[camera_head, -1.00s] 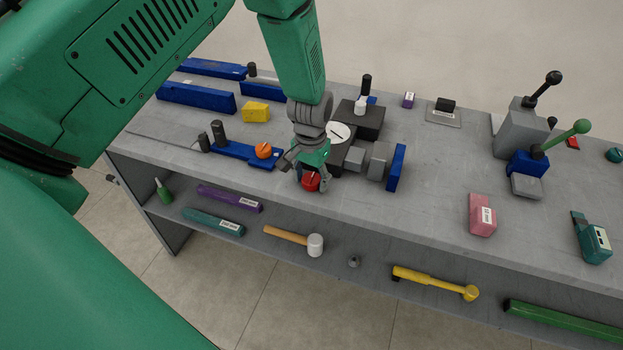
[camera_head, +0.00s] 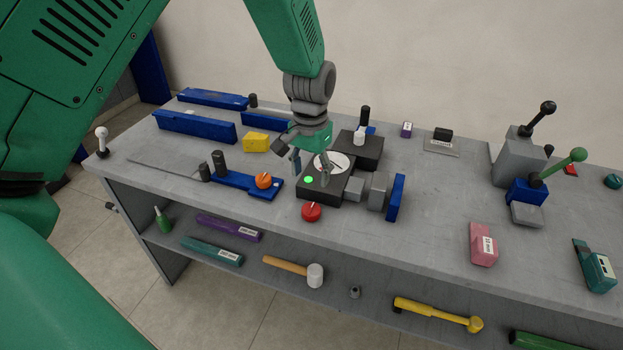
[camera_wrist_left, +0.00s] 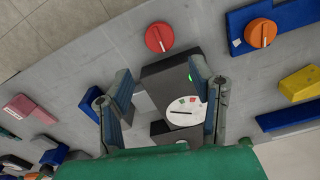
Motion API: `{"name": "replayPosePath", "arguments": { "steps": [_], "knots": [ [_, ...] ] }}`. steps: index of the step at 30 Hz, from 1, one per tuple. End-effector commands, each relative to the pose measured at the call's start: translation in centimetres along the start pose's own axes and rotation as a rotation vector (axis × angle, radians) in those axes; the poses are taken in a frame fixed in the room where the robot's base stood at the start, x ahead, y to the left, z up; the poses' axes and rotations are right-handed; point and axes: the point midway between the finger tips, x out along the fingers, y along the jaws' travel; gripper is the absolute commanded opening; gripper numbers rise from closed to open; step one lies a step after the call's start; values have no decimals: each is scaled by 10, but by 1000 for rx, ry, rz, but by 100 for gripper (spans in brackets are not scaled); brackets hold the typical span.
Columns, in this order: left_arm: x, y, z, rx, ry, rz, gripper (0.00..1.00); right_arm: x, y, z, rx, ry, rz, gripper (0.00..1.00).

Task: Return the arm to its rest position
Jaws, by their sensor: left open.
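My left arm comes in from the upper left in the head view, and its gripper (camera_head: 309,168) hangs over the black box with the white dial (camera_head: 336,162). The gripper is open and empty, with its fingers apart. The red knob (camera_head: 311,212) stands at the front of the box, clear of the fingers. A green light (camera_head: 308,180) shows on the box. In the left wrist view the two fingers (camera_wrist_left: 165,98) frame the dial face (camera_wrist_left: 184,112), and the red knob (camera_wrist_left: 159,38) lies beyond them. My right gripper is not in view.
The grey workbench (camera_head: 420,225) holds blue bars (camera_head: 197,125), a yellow block (camera_head: 256,142), an orange knob (camera_head: 263,181) and a lever unit (camera_head: 520,155) at the right. A mallet (camera_head: 314,275) and a yellow hammer (camera_head: 440,313) lie on the lower shelf. The bench's middle right is fairly open.

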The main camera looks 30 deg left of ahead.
Motion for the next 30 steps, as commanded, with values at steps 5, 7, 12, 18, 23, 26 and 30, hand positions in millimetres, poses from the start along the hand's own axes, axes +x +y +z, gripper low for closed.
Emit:
{"name": "replayPosePath", "arguments": {
  "steps": [5,7,12,18,23,26,30],
  "knots": [
    [0,0,0,0,0,0,49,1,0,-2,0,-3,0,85],
    [0,0,0,0,0,0,49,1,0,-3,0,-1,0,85],
    [0,0,0,0,0,0,49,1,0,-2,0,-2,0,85],
    [40,0,22,5,-9,-14,49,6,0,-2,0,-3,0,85],
    [124,1,84,28,-7,-43,49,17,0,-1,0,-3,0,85],
    [173,3,140,50,-1,-52,49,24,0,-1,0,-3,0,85],
    [218,8,222,83,12,-43,49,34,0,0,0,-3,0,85]
  ]
}}
